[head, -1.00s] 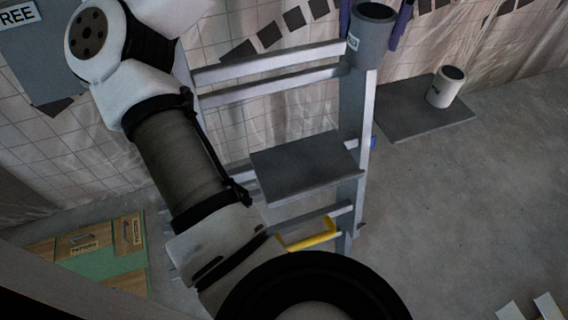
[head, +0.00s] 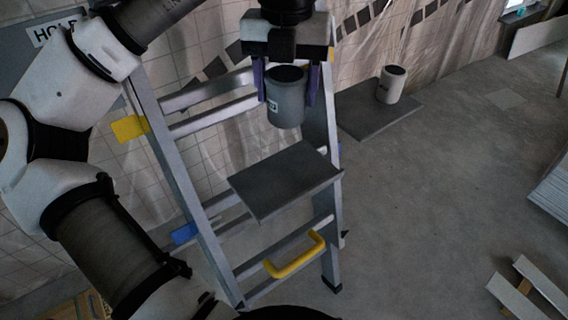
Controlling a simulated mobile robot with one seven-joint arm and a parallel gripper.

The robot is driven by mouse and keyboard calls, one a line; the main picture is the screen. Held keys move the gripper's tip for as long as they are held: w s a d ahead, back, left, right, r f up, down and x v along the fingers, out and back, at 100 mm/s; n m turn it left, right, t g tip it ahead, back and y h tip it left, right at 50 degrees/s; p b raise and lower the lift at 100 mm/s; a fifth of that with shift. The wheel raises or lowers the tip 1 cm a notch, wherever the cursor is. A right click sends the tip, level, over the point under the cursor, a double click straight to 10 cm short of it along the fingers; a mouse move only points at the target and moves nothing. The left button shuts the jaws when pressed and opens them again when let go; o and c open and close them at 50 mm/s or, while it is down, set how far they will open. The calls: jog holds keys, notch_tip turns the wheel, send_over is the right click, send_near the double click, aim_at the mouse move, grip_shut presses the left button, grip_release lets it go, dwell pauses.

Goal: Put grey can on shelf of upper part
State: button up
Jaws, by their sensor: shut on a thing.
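The grey can (head: 286,104), with a small pale label, hangs upright between the purple fingers of my gripper (head: 286,88) in the head view. My gripper is shut on it from above. The can is in front of the ladder-like frame, above a dark grey shelf (head: 284,181) fixed to that frame, with a visible gap between them. The top of the frame is partly hidden behind my arm and gripper.
A yellow handle (head: 295,257) sticks out low on the frame (head: 171,151). Pale boards (head: 538,287) lie at lower right. The floor between is clear.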

notch_tip(320, 180, down, 14)
jog(key=b, duration=0.3)
jog(key=shift+f, duration=0.1)
jog(key=o, duration=1.1)
jog(key=shift+f, duration=0.15)
notch_tip(320, 180, up, 12)
jog(key=p, duration=0.3)
jog(key=shift+r, duration=0.2)
